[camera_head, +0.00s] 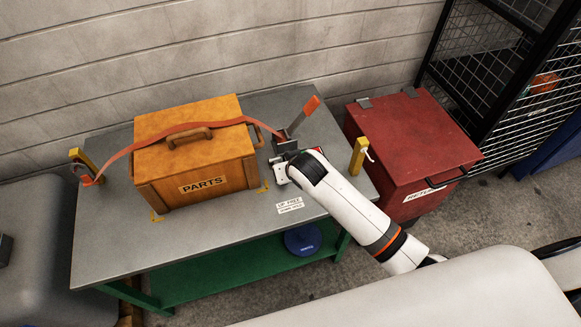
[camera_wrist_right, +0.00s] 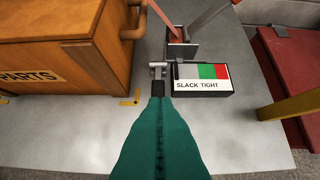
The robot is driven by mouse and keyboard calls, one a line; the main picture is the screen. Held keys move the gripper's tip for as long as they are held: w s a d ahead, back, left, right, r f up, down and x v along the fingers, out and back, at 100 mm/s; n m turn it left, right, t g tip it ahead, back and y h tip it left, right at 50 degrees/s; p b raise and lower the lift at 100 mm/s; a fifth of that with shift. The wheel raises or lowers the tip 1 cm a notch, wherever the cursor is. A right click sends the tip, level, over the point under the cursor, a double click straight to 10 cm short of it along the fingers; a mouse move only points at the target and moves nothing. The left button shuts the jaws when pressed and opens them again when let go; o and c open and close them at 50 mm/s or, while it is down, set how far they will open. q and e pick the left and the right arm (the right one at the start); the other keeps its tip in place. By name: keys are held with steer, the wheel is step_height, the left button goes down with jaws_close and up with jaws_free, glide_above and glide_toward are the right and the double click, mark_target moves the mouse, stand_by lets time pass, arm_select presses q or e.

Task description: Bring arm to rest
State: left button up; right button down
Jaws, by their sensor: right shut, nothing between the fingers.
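My right arm reaches in from the lower right of the head view, its gripper (camera_head: 281,167) low over the table, right of the orange PARTS box (camera_head: 195,160). The gripper is shut and empty. In the right wrist view its tip (camera_wrist_right: 158,90) is just in front of a small metal fitting (camera_wrist_right: 157,70); I cannot tell whether they touch. An orange strap (camera_head: 150,143) crosses the box lid to a metal buckle with an upright orange-tipped lever (camera_head: 310,105). A SLACK TIGHT gauge (camera_wrist_right: 203,80) is just right of the gripper tip. My left gripper is out of view.
The box stands on a grey table (camera_head: 110,245). Yellow posts stand at the table's left (camera_head: 82,158) and right (camera_head: 357,156). A red bin (camera_head: 413,140) and a black mesh cage (camera_head: 480,60) are to the right. The table's front left is clear.

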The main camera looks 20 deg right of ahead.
steer(key=shift+s, duration=0.1)
stand_by(0.3)
steer(key=s+d+r+n+g, duration=0.1)
steer(key=s+d+g, duration=0.15)
steer(key=s, duration=1.15)
steer(key=s+d+r+n+g, duration=0.15)
steer(key=s+d, duration=0.25)
steer(key=s, duration=0.9)
step_height(320, 180, down, 30)
steer(key=s+g+b, duration=0.1)
steer(key=s+b, duration=0.1)
steer(key=b, duration=0.1)
steer(key=s+d+f+g+b, duration=0.1)
steer(key=s+d+f+b, duration=0.1)
steer(key=s+f, duration=1.4)
steer(key=shift+d+f, duration=0.2)
steer(key=shift+f, duration=0.25)
steer(key=shift+m, duration=0.25)
